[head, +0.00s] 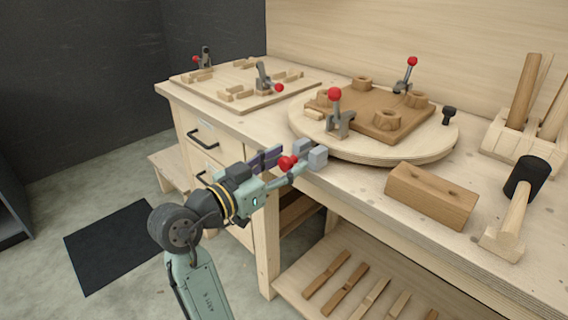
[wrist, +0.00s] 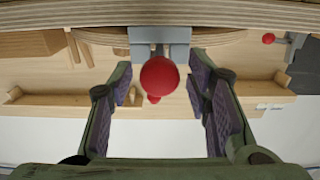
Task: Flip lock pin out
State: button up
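The lock pin shows as a red ball knob (head: 286,163) in front of a grey bracket (head: 318,158) at the front edge of the round wooden turntable (head: 375,151). In the wrist view the red knob (wrist: 160,75) is near the middle, with the grey bracket (wrist: 143,36) behind it. My gripper (head: 283,160) reaches up to the knob from the front left. Its two dark-padded fingers stand apart on either side of the knob, with gaps visible in the wrist view. The pin's shaft is mostly hidden behind the knob.
A brown chair-seat form (head: 385,115) lies on the turntable, with red-knobbed toggle clamps (head: 335,95) around it. A flat wooden jig board (head: 245,103) lies at the back left. A wooden block (head: 432,195) and a mallet (head: 525,180) stand at the right. Open floor lies left of the bench.

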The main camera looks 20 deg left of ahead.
jog(key=v, duration=1.2)
dwell(0.5)
